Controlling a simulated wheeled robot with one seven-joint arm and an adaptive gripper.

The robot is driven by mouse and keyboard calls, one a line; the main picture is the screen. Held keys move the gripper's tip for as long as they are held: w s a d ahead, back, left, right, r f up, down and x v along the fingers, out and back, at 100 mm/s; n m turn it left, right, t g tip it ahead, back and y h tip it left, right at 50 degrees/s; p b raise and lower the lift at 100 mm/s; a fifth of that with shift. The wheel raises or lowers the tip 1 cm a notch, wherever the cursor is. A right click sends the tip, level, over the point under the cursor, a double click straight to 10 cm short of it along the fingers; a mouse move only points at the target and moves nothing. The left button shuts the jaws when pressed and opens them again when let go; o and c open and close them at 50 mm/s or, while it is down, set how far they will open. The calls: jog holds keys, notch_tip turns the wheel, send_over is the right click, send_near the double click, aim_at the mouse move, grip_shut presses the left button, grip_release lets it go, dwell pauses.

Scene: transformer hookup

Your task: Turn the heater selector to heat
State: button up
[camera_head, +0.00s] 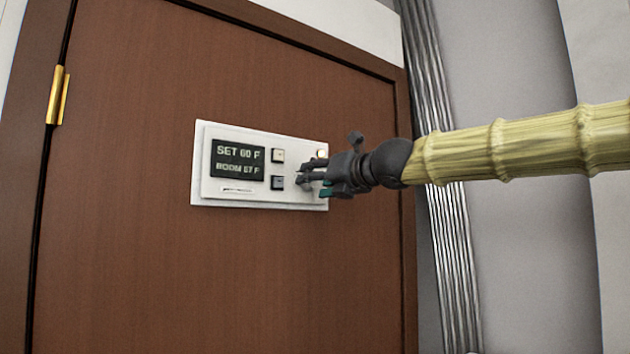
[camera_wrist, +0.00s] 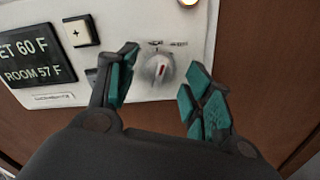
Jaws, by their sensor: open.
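The heater selector (camera_wrist: 158,70) is a round pale knob with a red pointer mark on the right part of a white thermostat panel (camera_head: 262,198). Small lettering sits above it in the wrist view, too blurred to read surely. My gripper (camera_head: 312,178) is at the panel's right side and hides most of the selector in the head view. In the wrist view my gripper (camera_wrist: 158,88) is open, with teal-padded fingers to the left and right of the selector. I see gaps between the knob and both fingers.
The panel's display (camera_head: 238,160) reads SET 60 F and ROOM 57 F. A light button (camera_head: 278,155) and a dark button (camera_head: 277,183) are left of my gripper. A lit indicator (camera_head: 321,154) is above it. The panel is on a brown door (camera_head: 130,220).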

jog(key=shift+w+a, duration=0.3)
jog(key=shift+w, duration=0.1)
jog(key=shift+c, duration=0.4)
jog(key=c, duration=1)
jog(key=shift+n+p, duration=0.65)
jog(key=shift+n, duration=1.65)
jog(key=o, duration=1.1)
